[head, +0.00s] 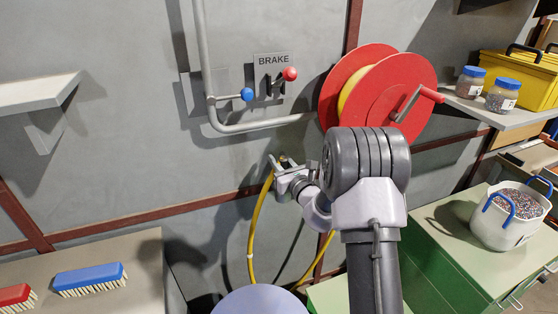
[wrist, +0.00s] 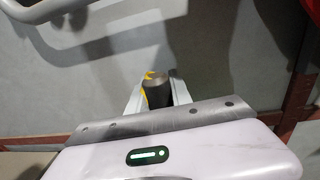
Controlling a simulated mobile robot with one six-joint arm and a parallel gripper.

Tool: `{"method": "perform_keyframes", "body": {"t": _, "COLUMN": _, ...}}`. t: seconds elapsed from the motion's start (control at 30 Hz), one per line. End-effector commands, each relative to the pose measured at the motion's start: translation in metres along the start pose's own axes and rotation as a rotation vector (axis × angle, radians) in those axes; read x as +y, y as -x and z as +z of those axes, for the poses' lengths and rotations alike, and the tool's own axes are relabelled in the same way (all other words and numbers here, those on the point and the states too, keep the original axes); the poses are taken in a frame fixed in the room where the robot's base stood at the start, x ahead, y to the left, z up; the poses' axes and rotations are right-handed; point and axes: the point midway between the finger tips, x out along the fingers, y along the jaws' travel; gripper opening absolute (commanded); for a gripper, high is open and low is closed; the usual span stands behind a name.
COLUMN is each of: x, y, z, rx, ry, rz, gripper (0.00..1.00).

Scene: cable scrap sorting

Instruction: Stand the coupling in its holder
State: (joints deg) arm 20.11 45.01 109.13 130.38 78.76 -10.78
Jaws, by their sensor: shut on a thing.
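My gripper (head: 281,165) is in front of the grey wall, below the brake levers. It is shut on the coupling (wrist: 157,92), a dark metal cylinder that shows between the two pale fingers in the wrist view. The yellow hose (head: 257,221) hangs from the gripper in a loop, and some yellow shows beside the coupling in the wrist view (wrist: 148,77). In the head view the coupling is mostly hidden by the fingers. I cannot make out the holder in either view.
A red hose reel (head: 411,75) is on the wall behind my arm. A grey pipe (head: 262,125) bends below the blue knob (head: 247,94) and red knob (head: 290,73). A bench with a blue brush (head: 90,277) is at left; a white bucket (head: 497,225) stands right.

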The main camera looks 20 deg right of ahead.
Motion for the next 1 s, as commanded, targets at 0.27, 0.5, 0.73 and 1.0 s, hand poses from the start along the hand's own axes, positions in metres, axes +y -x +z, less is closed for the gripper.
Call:
{"method": "perform_keyframes", "body": {"t": 0.27, "x": 0.0, "y": 0.0, "z": 0.001, "rx": -0.001, "ry": 0.0, "rz": 0.0, "gripper": 0.0}}
{"method": "perform_keyframes", "body": {"t": 0.5, "x": 0.0, "y": 0.0, "z": 0.0, "rx": -0.001, "ry": 0.0, "rz": 0.0, "gripper": 0.51}}
{"method": "perform_keyframes", "body": {"t": 0.73, "x": 0.0, "y": 0.0, "z": 0.0, "rx": 0.001, "ry": 0.0, "rz": 0.0, "gripper": 0.51}}
{"method": "perform_keyframes", "body": {"t": 1.0, "x": -0.001, "y": 0.04, "z": 0.002, "rx": 0.002, "ry": -0.002, "rz": -0.003, "gripper": 0.51}}
